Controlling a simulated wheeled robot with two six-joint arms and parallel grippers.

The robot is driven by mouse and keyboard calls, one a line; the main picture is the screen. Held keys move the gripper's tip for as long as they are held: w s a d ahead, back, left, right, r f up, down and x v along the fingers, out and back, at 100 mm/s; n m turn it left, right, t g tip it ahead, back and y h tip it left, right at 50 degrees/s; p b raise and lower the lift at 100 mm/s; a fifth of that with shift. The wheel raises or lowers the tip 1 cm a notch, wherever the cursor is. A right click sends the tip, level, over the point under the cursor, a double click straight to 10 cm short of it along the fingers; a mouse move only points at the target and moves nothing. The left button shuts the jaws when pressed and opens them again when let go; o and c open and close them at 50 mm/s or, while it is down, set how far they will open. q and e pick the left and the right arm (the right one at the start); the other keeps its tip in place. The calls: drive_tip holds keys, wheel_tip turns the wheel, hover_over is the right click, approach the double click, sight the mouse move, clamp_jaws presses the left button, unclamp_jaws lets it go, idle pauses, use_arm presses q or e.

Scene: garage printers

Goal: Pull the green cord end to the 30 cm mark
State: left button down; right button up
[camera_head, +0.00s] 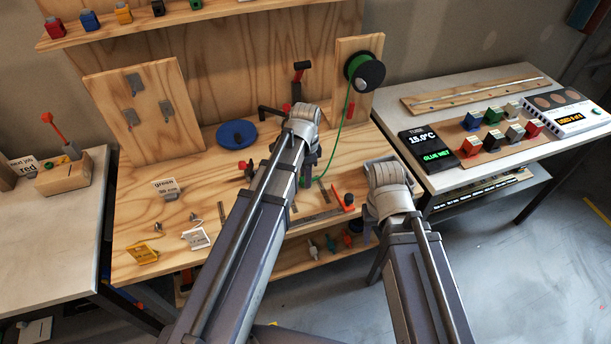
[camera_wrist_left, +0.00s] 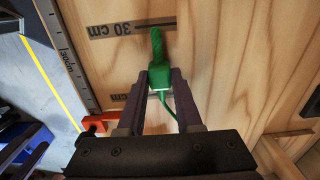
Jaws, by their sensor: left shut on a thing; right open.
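The green cord end (camera_wrist_left: 157,72) is a thick green piece with a thin green cord trailing from it. My left gripper (camera_wrist_left: 160,84) is shut on it in the left wrist view. Its tip lies just right of the dark "30 cm" mark (camera_wrist_left: 132,29) on the wooden bench. In the head view the green cord (camera_head: 346,112) runs from the green spool (camera_head: 365,72) down to my left gripper (camera_head: 308,170), which is partly hidden behind its arm. My right gripper (camera_head: 371,228) is open, low at the bench's right, its fingers mostly hidden by the arm.
A blue disc (camera_head: 236,134) lies at the back. A red-orange stop (camera_wrist_left: 98,122) sits by the metal ruler (camera_wrist_left: 75,60). A table with coloured blocks (camera_head: 488,138) stands to the right.

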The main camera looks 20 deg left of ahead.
use_arm(q)
drive_tip(key=shift+f, duration=0.25)
drive_tip(key=c, duration=0.5)
unclamp_jaws()
drive_tip(key=shift+r, duration=0.15)
wheel_tip(320, 180, up, 8)
drive_tip(key=p, duration=0.7)
drive_tip(key=shift+f, duration=0.2)
drive_tip(key=shift+s+d, duration=0.1)
drive_tip(key=s+d+n+y, duration=0.1)
drive_tip(key=s+d+n, duration=0.6)
drive_tip(key=s+d, duration=0.3)
drive_tip(key=s, duration=0.4)
drive_tip(key=shift+d, duration=0.15)
